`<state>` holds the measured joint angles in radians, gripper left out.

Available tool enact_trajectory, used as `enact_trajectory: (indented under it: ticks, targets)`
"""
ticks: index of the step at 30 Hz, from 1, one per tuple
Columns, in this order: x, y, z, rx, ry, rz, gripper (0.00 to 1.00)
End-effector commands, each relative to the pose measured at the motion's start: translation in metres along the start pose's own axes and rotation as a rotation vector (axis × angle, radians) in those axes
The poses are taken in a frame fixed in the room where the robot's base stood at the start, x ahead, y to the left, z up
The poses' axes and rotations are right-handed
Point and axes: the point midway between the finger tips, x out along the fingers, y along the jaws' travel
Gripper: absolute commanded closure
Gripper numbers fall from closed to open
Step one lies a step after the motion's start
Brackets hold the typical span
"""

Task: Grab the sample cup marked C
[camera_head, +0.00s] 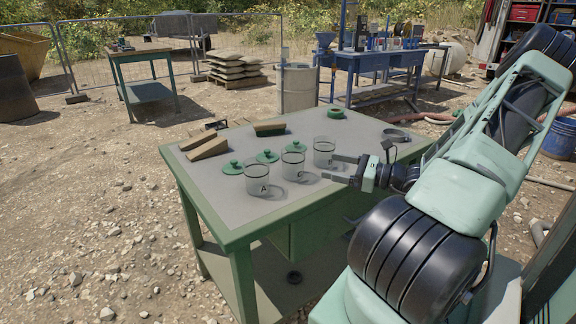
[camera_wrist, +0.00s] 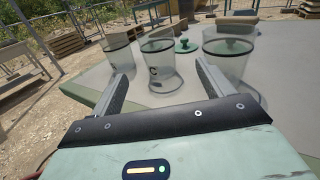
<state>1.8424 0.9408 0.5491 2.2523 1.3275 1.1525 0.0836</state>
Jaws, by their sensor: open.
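Three clear sample cups with dark rims stand upright on the grey tabletop (camera_head: 300,205). The cup marked C (camera_head: 293,165) is the middle one; in the wrist view the middle cup (camera_wrist: 161,62) shows its C between my fingers. The cup marked A (camera_head: 257,180) stands nearer the front edge and is the left cup (camera_wrist: 117,52) in the wrist view. The third cup (camera_head: 324,152), its letter unclear, stands farther back; it is the right cup (camera_wrist: 226,66). My gripper (camera_head: 331,168) is open and empty, its fingers pointing at cup C from the right. They appear short of it.
Green lids (camera_head: 232,168) lie behind the cups. The third cup stands close to my right finger in the wrist view. The front of the tabletop is clear.

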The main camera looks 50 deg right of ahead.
Motion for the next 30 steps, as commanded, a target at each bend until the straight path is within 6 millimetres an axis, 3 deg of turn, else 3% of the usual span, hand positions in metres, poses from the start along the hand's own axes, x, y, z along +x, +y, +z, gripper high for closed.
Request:
enact_trajectory:
  ticks: [10,20,30]
  targets:
    - [0.073,0.002,-0.001,0.000,-0.001,0.006,0.20]
    - [0.101,0.002,0.000,-0.001,0.000,0.004,0.20]
    - [0.143,0.005,0.003,-0.001,0.001,0.003,0.20]
